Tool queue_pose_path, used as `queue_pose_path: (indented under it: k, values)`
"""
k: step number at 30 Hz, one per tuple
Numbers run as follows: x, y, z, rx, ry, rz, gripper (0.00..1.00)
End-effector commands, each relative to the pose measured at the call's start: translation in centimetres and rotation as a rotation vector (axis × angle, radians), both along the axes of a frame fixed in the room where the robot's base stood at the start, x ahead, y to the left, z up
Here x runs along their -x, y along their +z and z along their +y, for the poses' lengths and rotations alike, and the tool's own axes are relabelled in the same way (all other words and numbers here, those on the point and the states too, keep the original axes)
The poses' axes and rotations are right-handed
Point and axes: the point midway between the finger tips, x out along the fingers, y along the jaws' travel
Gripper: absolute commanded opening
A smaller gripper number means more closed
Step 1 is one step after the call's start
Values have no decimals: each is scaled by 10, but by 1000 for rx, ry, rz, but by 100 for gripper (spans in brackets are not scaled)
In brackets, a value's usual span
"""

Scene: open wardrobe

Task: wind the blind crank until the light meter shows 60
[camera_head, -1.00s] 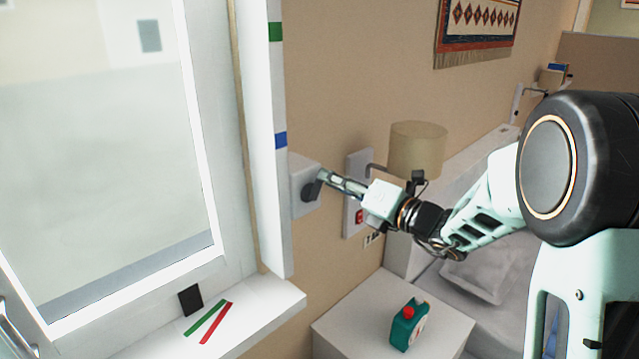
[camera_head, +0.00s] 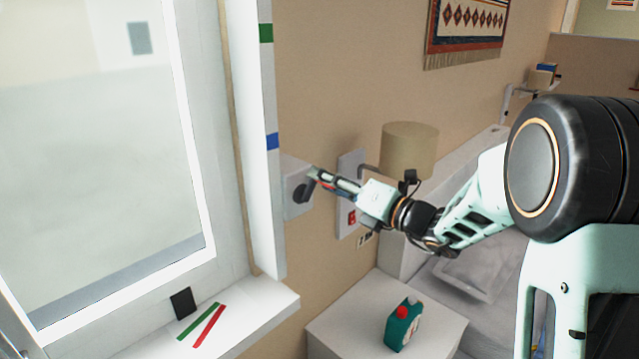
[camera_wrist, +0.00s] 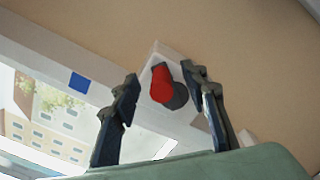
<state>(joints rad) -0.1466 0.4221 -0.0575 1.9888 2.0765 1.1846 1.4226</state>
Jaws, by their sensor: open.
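The blind crank is a white wall box (camera_head: 291,207) with a dark round hub (camera_head: 301,193), right of the window frame. In the wrist view its red handle (camera_wrist: 161,84) shows against the dark hub (camera_wrist: 181,97). My gripper (camera_head: 313,173) is at the upper right of the hub. In the wrist view my gripper (camera_wrist: 159,73) is open, with one finger on each side of the red handle; I cannot tell whether either finger touches it. A small dark panel (camera_head: 183,303) stands on the sill and may be the light meter; no reading is legible.
The window sill (camera_head: 255,318) carries a green strip (camera_head: 197,322) and a red strip (camera_head: 209,326). A lamp (camera_head: 409,150) and a switch plate (camera_head: 350,190) are close to my arm. A green bottle (camera_head: 403,325) stands on the white nightstand (camera_head: 340,325) below.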

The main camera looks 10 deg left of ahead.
Motion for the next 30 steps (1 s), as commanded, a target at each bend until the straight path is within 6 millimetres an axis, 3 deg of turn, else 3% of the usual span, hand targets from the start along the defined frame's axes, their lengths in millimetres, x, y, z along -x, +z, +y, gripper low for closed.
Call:
queue_pose_path:
  k: [11,30]
  values:
    - [2,0,-4,1,-1,0,41]
    - [33,0,-59,1,-2,-1,41]
